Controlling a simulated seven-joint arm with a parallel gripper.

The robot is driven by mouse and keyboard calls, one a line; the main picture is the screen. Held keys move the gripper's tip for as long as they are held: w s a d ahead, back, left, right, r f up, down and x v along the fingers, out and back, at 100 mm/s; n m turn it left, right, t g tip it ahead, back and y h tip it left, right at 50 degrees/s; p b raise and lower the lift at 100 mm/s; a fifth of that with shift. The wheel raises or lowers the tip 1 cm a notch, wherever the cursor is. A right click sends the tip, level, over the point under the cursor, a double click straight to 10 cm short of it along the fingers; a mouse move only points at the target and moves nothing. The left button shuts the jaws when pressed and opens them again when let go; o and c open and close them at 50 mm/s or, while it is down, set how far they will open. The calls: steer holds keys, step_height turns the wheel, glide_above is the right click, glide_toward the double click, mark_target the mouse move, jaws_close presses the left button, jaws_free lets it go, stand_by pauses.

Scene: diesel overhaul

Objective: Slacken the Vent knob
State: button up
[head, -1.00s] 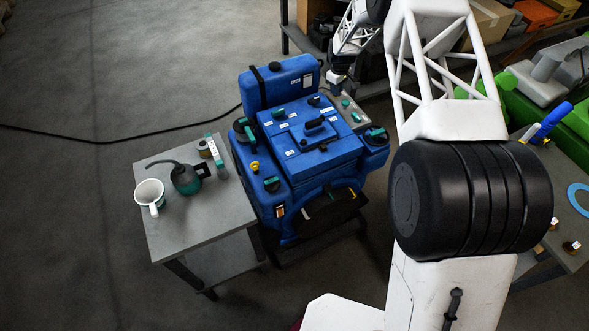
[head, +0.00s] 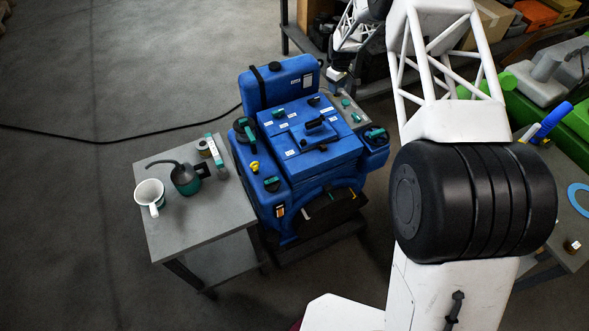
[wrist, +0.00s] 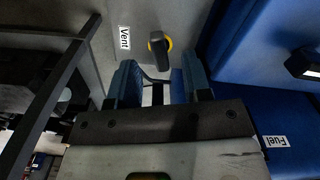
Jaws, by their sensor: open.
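The Vent knob (wrist: 160,46) is in the wrist view, a dark, elongated handle with a yellow ring at its base, set on a grey panel (wrist: 175,15). The white "Vent" label (wrist: 124,38) is to its left. My gripper (wrist: 157,76) is open, with its two dark blue fingers apart and nothing between them. The knob appears just beyond the fingertips, roughly centred between them; no contact shows. In the head view my gripper (head: 337,80) is small and dark above the grey side panel (head: 349,112) of the blue engine; which knob there is the Vent is unclear.
The blue engine (head: 310,150) carries several knobs. A "Fuel" label (wrist: 276,141) is on blue bodywork at right in the wrist view. A dark frame bar (wrist: 50,90) runs along the left. A grey side table (head: 205,225) holds a mug (head: 150,193) and an oil can (head: 185,178).

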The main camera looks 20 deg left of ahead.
steer(key=shift+r, duration=1.95)
steer(key=shift+r, duration=2)
steer(key=s+d+r+m, duration=0.2)
steer(key=s+d+r, duration=0.55)
steer(key=r, duration=0.35)
steer(key=s+d+r+m+t, duration=0.1)
steer(key=s+d+r+m, duration=0.1)
steer(key=s+d+r, duration=0.7)
steer(key=s+d+r+m, duration=0.2)
steer(key=s+d+r, duration=0.4)
steer(key=r, duration=0.6)
steer(key=s+d+r+m+t, duration=0.1)
steer(key=s+d+r+m, duration=0.2)
steer(key=s, duration=0.7)
steer(key=s+d+r, duration=0.3)
steer(key=s+d, duration=0.1)
steer(key=s, duration=0.5)
steer(key=s+d+f+m, duration=0.1)
steer(key=s+d+m, duration=0.1)
steer(key=s, duration=0.9)
steer(key=s+d+f+m, duration=0.1)
steer(key=s+d+m, duration=0.1)
steer(key=s, duration=0.8)
steer(key=shift+s+d+t, duration=0.3)
steer(key=shift+s+d, duration=0.1)
steer(key=shift+d, duration=0.35)
